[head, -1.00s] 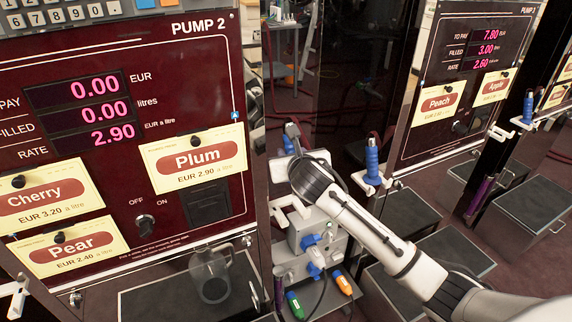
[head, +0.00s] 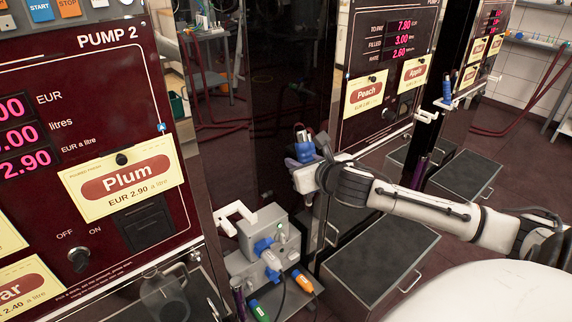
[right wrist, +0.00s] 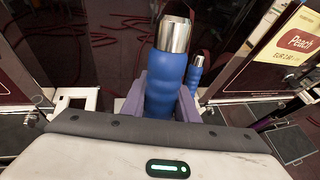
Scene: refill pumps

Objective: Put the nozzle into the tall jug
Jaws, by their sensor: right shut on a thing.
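My right gripper (head: 303,166) is shut on a nozzle with a ribbed blue handle and a silver collar. The nozzle (right wrist: 165,78) stands large between the fingers in the right wrist view. In the head view it is held in the air right of pump 2, above and to the right of an empty white holder (head: 236,216). A clear jug (head: 165,300) stands at the lower left below pump 2's panel; its bottom is cut off by the frame edge. My left gripper is not in view.
Another blue nozzle (right wrist: 195,74) shows behind the held one. Pump 2's panel (head: 60,130) is at the left, the Peach and Apple pump (head: 392,55) at the right. A dark-topped step (head: 378,262) is below my arm.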

